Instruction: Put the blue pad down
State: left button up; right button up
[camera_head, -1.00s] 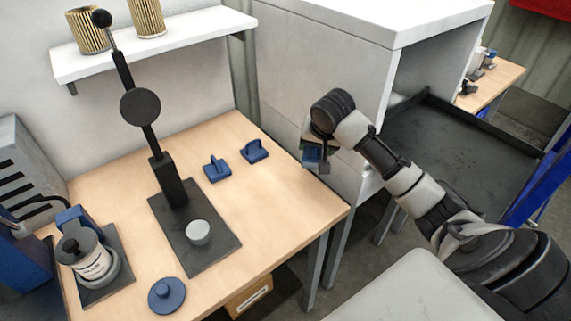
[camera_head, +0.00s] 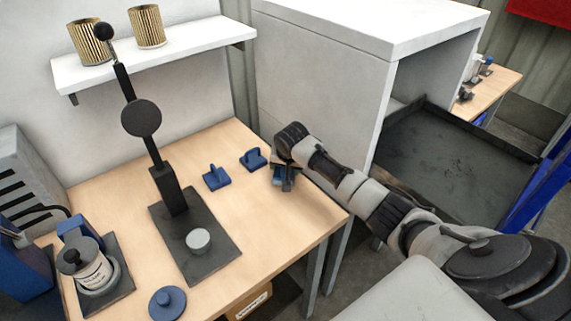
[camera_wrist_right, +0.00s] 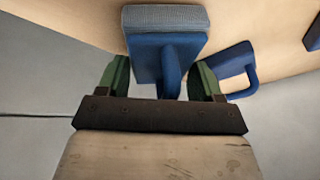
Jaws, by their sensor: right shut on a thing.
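My right gripper (camera_head: 284,182) is shut on a blue pad (camera_head: 276,174) over the right part of the wooden table. In the right wrist view, the held pad (camera_wrist_right: 168,48) has a blue body with a grey layer on its far side. Its handle stands between the green fingers of the gripper (camera_wrist_right: 160,80). Whether the pad touches the table is hard to tell. Two similar blue pads stand on the table left of the gripper, a nearer one (camera_head: 216,177) and a farther one (camera_head: 253,159). My left gripper is not in view.
A black stand (camera_head: 205,250) with a lever and a grey cup (camera_head: 198,240) is mid-table. A blue round lid (camera_head: 167,303) lies at the front. A labelled canister (camera_head: 92,268) stands at left. The table (camera_head: 285,225) is clear in front of the gripper.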

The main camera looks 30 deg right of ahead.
jog(key=o, duration=0.9)
jog(key=shift+f, duration=0.1)
jog(key=v, duration=1.2)
